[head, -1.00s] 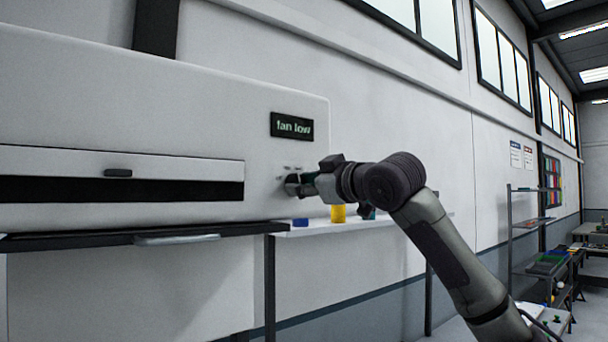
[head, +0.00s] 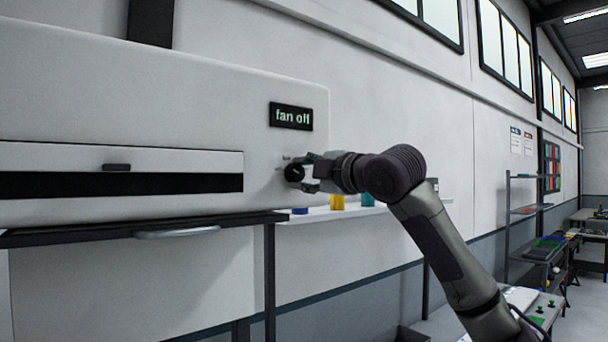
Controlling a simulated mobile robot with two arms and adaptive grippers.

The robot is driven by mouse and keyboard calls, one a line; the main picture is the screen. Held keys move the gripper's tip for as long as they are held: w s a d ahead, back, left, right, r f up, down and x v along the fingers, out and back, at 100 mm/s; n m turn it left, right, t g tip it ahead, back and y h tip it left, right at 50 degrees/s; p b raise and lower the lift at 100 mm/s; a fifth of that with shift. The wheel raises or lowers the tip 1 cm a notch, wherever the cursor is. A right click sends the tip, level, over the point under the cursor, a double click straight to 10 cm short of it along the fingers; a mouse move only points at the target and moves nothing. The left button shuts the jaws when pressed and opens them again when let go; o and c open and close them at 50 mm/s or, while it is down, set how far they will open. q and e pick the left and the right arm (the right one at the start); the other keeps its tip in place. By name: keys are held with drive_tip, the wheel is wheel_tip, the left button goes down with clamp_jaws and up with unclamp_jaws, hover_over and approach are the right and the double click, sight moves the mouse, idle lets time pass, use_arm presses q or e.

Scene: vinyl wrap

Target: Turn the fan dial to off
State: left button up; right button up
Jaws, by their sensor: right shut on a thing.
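The fan dial (head: 294,173) is a small black round knob on the right end of the white machine's front (head: 200,115). The small display (head: 291,116) above it reads "fan off". My right gripper (head: 304,173) is at the dial, reaching in from the right, with its fingers shut on the dial. Part of the dial's right side is hidden by the fingers. My left gripper is not in view.
A shelf (head: 330,213) under the dial holds a blue, a yellow and a teal item. A dark ledge with a grey handle (head: 178,233) runs below the machine's slot. Racks (head: 525,210) and benches stand at the far right.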

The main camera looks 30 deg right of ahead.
drive_tip(key=shift+n, duration=0.9)
drive_tip(key=o, duration=1.1)
drive_tip(key=shift+o, duration=0.2)
drive_tip(key=s, duration=1.2)
drive_tip(key=shift+d, duration=0.45)
drive_tip(key=shift+w+f, duration=0.1)
